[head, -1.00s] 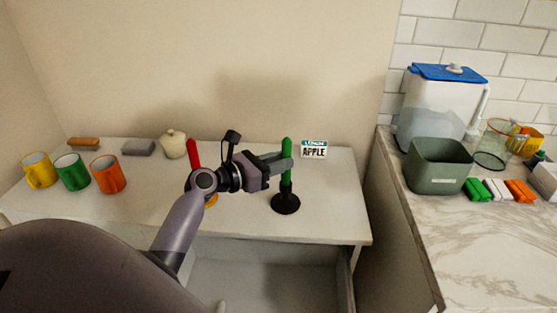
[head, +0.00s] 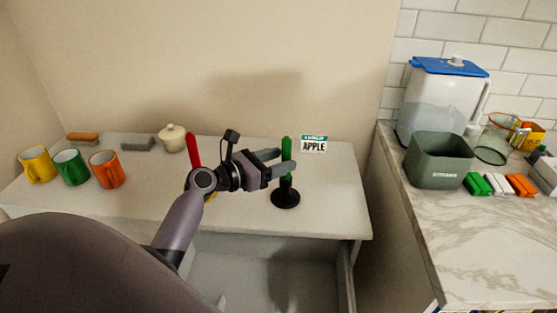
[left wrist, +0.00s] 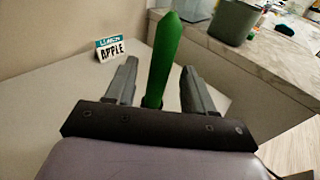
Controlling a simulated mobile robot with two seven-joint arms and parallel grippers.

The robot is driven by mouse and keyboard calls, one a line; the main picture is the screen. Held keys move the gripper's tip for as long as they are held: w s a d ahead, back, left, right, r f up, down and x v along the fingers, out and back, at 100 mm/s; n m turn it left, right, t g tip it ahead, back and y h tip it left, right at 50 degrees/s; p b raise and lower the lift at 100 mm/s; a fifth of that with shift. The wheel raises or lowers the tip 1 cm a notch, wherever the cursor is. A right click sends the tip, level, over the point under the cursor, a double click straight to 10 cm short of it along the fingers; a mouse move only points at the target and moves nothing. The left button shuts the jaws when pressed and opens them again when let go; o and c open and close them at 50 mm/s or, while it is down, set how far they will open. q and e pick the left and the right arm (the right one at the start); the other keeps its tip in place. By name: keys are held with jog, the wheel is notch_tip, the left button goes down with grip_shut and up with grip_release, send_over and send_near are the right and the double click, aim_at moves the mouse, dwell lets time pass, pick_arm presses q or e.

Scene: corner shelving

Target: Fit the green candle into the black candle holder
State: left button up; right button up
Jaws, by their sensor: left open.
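The green candle (head: 286,148) stands upright over the black candle holder (head: 285,198), a round-based stand on the white tabletop. The candle's lower end appears to be in the holder's top, though a finger partly covers that area. My left gripper (head: 284,161) is open, with one finger on each side of the candle. In the left wrist view the green candle (left wrist: 164,52) rises between the two spread fingers, with gaps beside it. The holder is hidden there. My right gripper is out of view.
A red candle (head: 193,149) stands behind my left arm. An apple sign (head: 314,144) is right of the green candle. Yellow, green and orange mugs (head: 107,170) and a lidded pot (head: 172,138) are at left. A green bin (head: 438,162) stands on the right counter.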

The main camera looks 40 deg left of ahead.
pick_arm(q)
jog(key=f+v, duration=0.1)
jog(key=v, duration=0.5)
jog(key=shift+s+r, duration=0.45)
jog(key=shift+r, duration=0.05)
jog(key=shift+a, duration=0.1)
